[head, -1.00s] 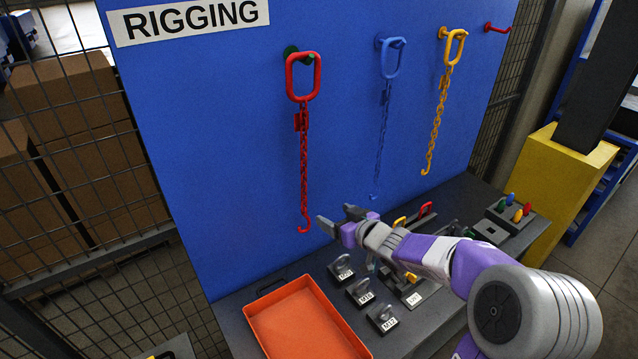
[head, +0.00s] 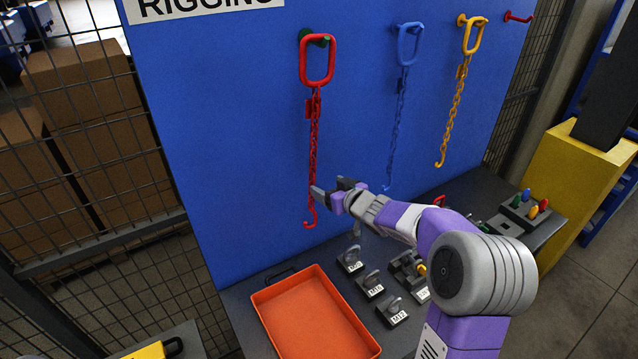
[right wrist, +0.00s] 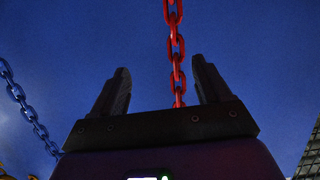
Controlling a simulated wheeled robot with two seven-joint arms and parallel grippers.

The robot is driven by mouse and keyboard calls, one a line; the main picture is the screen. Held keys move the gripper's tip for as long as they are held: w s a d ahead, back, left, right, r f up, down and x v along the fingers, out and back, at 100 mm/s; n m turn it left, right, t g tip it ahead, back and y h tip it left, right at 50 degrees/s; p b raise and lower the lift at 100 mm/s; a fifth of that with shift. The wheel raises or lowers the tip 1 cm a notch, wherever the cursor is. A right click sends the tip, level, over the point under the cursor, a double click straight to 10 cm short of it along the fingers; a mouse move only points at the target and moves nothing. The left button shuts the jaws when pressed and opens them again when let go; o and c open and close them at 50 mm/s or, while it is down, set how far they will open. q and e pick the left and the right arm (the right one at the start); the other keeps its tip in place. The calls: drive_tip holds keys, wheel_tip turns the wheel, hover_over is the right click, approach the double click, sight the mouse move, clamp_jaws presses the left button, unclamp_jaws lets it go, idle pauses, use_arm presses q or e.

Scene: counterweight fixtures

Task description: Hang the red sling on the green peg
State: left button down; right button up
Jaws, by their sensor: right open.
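The red sling (head: 314,135) has an oblong ring at the top, a chain and a hook at the bottom. Its ring (head: 303,62) hangs over the green peg (head: 321,41) on the blue board, and the chain hangs straight down. My right gripper (head: 329,187) is open beside the lower chain, a little above the hook. In the right wrist view the red chain (right wrist: 176,48) rises between the two spread fingers (right wrist: 160,75), nearer the right one; I cannot tell whether it lies within their reach. My left gripper is not in view.
A blue sling (head: 396,115) and a yellow sling (head: 457,100) hang to the right; a red peg (head: 518,17) is bare. Below stand an orange tray (head: 290,283), labelled shackles (head: 371,287) and a grey block with coloured pegs (head: 531,211). Wire mesh bounds the left.

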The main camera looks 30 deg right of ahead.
drive_tip(key=x, duration=0.6)
drive_tip(key=shift+p, duration=0.45)
drive_tip(key=c, duration=1.1)
drive_tip(key=shift+c, duration=0.2)
drive_tip(key=shift+w+p, duration=0.75)
drive_tip(key=shift+w, duration=0.5)
drive_tip(key=shift+w+p, duration=0.25)
drive_tip(key=shift+p, duration=0.1)
idle(0.9)
drive_tip(key=o, duration=0.3)
